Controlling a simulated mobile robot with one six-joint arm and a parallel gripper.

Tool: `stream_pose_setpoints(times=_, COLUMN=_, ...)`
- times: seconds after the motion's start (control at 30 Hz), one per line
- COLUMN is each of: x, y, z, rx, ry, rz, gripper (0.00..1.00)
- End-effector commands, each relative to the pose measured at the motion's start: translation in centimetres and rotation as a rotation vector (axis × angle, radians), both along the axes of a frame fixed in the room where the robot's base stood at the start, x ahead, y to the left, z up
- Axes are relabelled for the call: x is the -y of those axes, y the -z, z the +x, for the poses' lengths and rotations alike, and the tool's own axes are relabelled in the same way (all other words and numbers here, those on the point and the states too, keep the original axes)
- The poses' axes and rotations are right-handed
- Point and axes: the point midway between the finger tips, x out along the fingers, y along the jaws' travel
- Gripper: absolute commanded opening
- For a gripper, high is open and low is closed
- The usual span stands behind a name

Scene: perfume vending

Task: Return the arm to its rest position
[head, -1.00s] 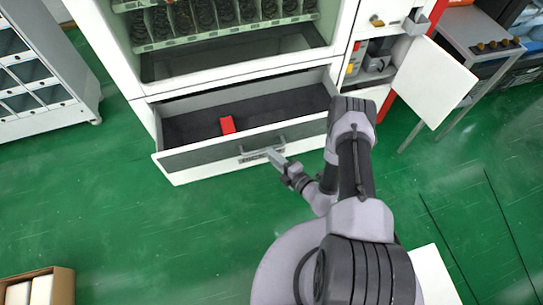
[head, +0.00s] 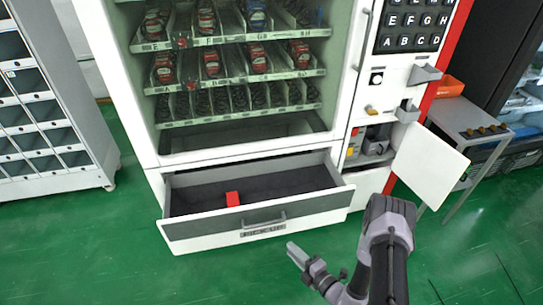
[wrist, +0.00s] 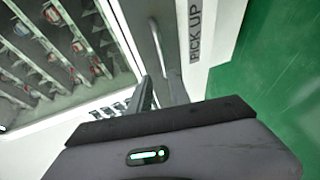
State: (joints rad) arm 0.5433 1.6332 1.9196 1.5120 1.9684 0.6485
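My gripper (head: 292,248) is in front of the open drawer (head: 185,233) of the vending machine, a little below and right of the drawer's handle (head: 264,222) in the head view. It appears apart from the handle and holds nothing that I can see. My arm reaches up from the lower right. The wrist view shows the handle (wrist: 158,45) and the "PICK UP" lettering beyond the fingers.
The vending machine (head: 345,140) holds rows of items behind its front. A small white door (head: 430,165) hangs open at its right, near a grey side table (head: 465,120). A grey shelf unit (head: 45,120) stands at left. Green floor (head: 110,265) is clear in front.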

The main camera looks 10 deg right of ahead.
Motion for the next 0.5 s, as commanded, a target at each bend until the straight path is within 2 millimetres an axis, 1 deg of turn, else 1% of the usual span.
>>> stream_pose_setpoints(times=0.07, x=-0.8, y=-2.9, z=1.4, rx=0.06, ry=-0.082, rz=-0.046, gripper=0.23)
stream_pose_setpoints(times=0.1, x=-1.8, y=-5.6, z=2.3, rx=0.118, ry=-0.163, rz=-0.094, gripper=0.23)
stream_pose_setpoints(times=0.17, x=-4.1, y=-11.0, z=3.4, rx=0.238, ry=-0.332, rz=-0.198, gripper=0.23)
stream_pose_setpoints(times=0.2, x=-6.0, y=-15.0, z=3.4, rx=0.334, ry=-0.468, rz=-0.286, gripper=0.23)
stream_pose_setpoints(times=0.23, x=-7.4, y=-17.9, z=3.0, rx=0.411, ry=-0.573, rz=-0.36, gripper=0.23)
stream_pose_setpoints(times=0.27, x=-8.9, y=-20.7, z=2.2, rx=0.494, ry=-0.68, rz=-0.437, gripper=0.23)
stream_pose_setpoints(times=0.3, x=-10.6, y=-24.1, z=0.8, rx=0.606, ry=-0.821, rz=-0.548, gripper=0.23)
stream_pose_setpoints(times=0.37, x=-12.6, y=-28.4, z=-2.1, rx=0.775, ry=-1.022, rz=-0.721, gripper=0.23)
stream_pose_setpoints(times=0.4, x=-13.6, y=-30.6, z=-4.3, rx=0.892, ry=-1.154, rz=-0.843, gripper=0.23)
stream_pose_setpoints(times=0.47, x=-14.3, y=-33.4, z=-7.7, rx=1.067, ry=-1.342, rz=-1.036, gripper=0.23)
stream_pose_setpoints(times=0.5, x=-14.3, y=-34.9, z=-9.9, rx=1.182, ry=-1.46, rz=-1.171, gripper=0.23)
